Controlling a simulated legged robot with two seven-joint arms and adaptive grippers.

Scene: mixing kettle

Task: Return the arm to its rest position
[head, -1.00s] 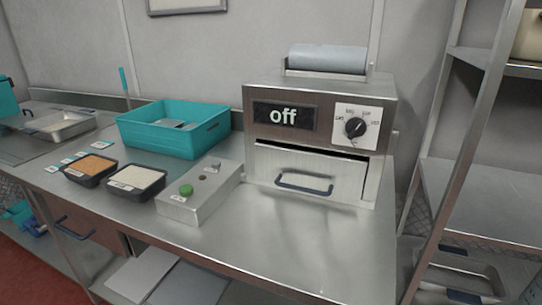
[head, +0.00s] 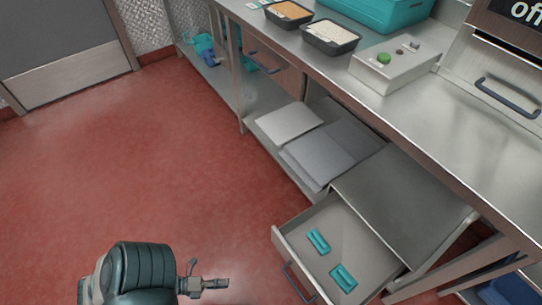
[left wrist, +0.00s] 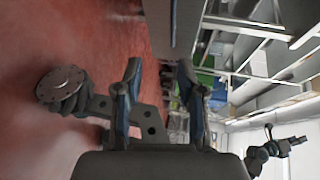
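My left gripper (head: 208,284) is at the bottom of the head view, left of centre, seen above the red floor. It is well clear of the steel worktable and the open drawer. In the left wrist view, the left gripper's two fingers (left wrist: 161,75) stand apart with a clear gap and nothing between them. Part of my arm shows as a dark ribbed link (head: 148,270) in the head view. I cannot make out my right gripper in the head view.
An open drawer (head: 292,252) with teal pieces (head: 318,241) juts out under the worktable (head: 440,122) at right. On the table are two black food trays (head: 330,48), a teal bin (head: 382,12) and a button box (head: 395,66). The red floor (head: 120,180) at left is clear.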

